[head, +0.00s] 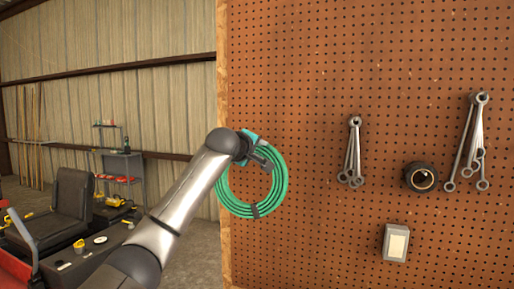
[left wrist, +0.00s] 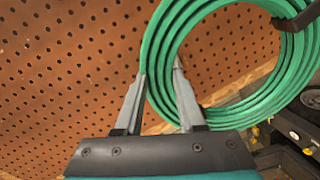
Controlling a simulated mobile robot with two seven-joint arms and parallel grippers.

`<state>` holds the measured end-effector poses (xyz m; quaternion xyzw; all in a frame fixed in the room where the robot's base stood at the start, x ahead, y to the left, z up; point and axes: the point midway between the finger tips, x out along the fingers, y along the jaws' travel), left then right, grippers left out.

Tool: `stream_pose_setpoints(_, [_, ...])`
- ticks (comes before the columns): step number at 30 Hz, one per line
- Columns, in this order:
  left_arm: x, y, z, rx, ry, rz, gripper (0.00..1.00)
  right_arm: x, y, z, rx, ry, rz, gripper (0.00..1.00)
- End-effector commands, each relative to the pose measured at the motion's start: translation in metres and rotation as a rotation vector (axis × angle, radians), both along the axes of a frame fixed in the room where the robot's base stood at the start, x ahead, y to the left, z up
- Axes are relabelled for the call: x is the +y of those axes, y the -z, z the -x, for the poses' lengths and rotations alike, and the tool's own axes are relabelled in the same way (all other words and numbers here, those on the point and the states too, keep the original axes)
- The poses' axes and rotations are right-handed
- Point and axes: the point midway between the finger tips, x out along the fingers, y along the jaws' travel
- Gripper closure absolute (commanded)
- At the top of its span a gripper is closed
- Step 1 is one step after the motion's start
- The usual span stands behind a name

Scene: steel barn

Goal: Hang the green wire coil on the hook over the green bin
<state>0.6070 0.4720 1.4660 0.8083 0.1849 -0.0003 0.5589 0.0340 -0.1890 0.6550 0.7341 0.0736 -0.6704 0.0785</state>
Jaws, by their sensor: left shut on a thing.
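The green wire coil (head: 280,190) hangs upright in front of the left part of the pegboard, with a dark tie around its lower side. My left gripper (head: 266,160) is shut on the coil's upper rim. In the left wrist view the coil (left wrist: 240,113) passes between the two fingers (left wrist: 160,82), and its ring is large and close to the camera. I cannot tell whether the coil touches the board. I cannot make out a hook or a green bin in either view. My right gripper is out of view.
The brown pegboard (head: 330,80) fills the right side, with a wooden left edge (head: 224,240). Wrenches (head: 352,155), more wrenches (head: 476,145), a round black item (head: 421,177) and a grey box (head: 396,243) are on it. A riding machine with a black seat (head: 73,195) stands left.

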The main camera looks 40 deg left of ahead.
Motion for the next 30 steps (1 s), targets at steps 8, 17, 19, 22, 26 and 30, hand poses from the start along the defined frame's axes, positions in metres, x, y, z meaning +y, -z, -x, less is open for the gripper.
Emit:
stream_pose_setpoints(8, [0.005,-0.003,-0.014,-0.007,0.001,-0.003,1.0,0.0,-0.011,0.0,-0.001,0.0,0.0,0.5])
stream_pose_setpoints(17, [0.007,0.005,-0.022,-0.007,0.0,-0.002,1.0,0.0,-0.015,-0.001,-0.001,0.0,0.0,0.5])
stream_pose_setpoints(19, [0.007,0.006,-0.023,-0.007,0.0,-0.002,1.0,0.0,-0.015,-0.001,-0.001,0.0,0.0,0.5])
stream_pose_setpoints(22, [0.008,0.006,-0.023,-0.008,0.0,-0.003,1.0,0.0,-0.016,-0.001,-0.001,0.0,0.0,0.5])
stream_pose_setpoints(26, [0.008,0.006,-0.023,-0.008,0.0,-0.003,1.0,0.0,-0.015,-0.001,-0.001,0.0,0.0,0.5])
stream_pose_setpoints(30, [0.007,0.006,-0.023,-0.007,0.0,-0.002,1.0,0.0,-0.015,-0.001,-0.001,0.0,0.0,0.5])
